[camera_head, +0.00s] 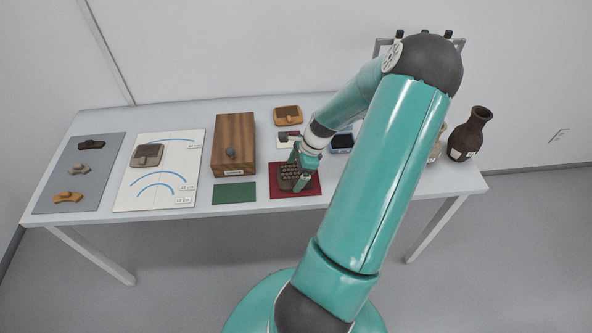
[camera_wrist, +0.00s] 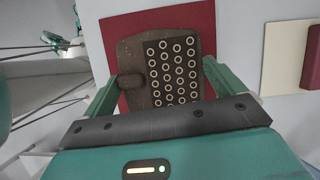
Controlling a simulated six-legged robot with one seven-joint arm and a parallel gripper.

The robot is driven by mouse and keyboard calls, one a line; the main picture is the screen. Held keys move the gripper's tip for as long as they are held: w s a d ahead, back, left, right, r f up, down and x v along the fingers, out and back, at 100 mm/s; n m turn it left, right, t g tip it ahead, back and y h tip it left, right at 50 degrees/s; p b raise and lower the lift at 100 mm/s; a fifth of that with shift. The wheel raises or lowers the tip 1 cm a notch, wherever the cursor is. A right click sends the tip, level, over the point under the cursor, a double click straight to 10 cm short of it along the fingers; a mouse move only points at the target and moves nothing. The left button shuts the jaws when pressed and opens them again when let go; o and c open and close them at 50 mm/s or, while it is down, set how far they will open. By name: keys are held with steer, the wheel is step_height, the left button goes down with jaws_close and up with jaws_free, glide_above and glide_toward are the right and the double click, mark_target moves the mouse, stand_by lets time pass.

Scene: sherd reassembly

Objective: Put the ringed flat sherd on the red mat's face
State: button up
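The ringed flat sherd (camera_wrist: 174,70) is dark brown with rows of pale rings and a rounded lump on its left side in the wrist view. In the head view the sherd (camera_head: 291,177) is over the red mat (camera_head: 315,189), whose border also shows around it in the wrist view (camera_wrist: 190,15). My gripper (camera_wrist: 162,70) has one finger against each side edge of the sherd and appears shut on it. In the head view my gripper (camera_head: 301,171) is low over the mat. I cannot tell whether the sherd's underside touches the mat.
A green mat (camera_head: 234,192) and a wooden box (camera_head: 234,140) stand to the left. A white card with blue arcs (camera_head: 160,185) and a grey mat with several sherds (camera_head: 93,184) lie farther left.

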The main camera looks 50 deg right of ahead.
steer(key=shift+o, duration=0.4)
steer(key=v, duration=1.2)
steer(key=w+a+r+n+g+h, duration=0.15)
steer(key=w+a+r+n, duration=0.25)
steer(key=a+r+n, duration=0.45)
steer(key=w+a+r+n+h, duration=0.25)
steer(key=a+r+n, duration=0.25)
steer(key=a, duration=0.7)
steer(key=s+a+r+n+t, duration=0.2)
steer(key=a+n, duration=0.4)
steer(key=a, duration=0.3)
steer(key=s+a+r+n+t, duration=0.2)
steer(key=s+a+r+n, duration=0.2)
steer(key=a, duration=0.5)
step_height(320, 180, up, 2)
steer(key=n, duration=0.3)
steer(key=shift+s+a+r+y, duration=0.15)
steer(key=shift+a+r+y, duration=0.1)
steer(key=shift+a+y, duration=0.15)
